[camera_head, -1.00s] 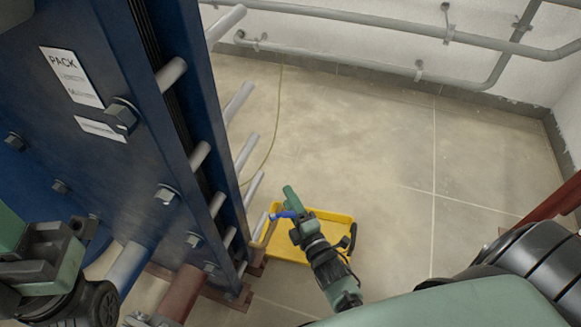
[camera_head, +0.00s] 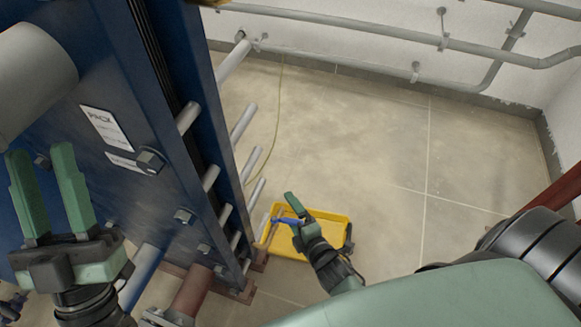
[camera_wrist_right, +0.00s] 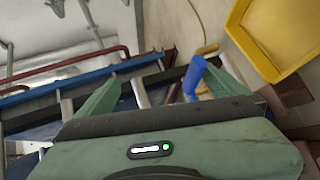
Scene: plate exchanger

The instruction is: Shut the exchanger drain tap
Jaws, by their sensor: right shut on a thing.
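The drain tap's blue lever (camera_head: 285,221) shows low beside the blue plate exchanger (camera_head: 205,160), above a yellow tray. My right gripper (camera_head: 290,210) is shut on this lever, with one green finger showing above it in the head view. In the right wrist view the blue lever (camera_wrist_right: 193,78) stands between the green fingers, nearer the right one. A short brass-coloured part (camera_wrist_right: 207,50) shows beyond it. The tap's body is mostly hidden. My left gripper (camera_head: 42,155) is open and empty, fingers up, in front of the exchanger's blue face at the left.
The yellow tray (camera_head: 335,216) lies on the floor under the tap. Several grey tie bars (camera_head: 243,122) stick out from the exchanger's side. A thin yellowish hose (camera_head: 277,125) runs over the floor. Grey pipes (camera_head: 400,48) follow the back wall. The floor at the right is clear.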

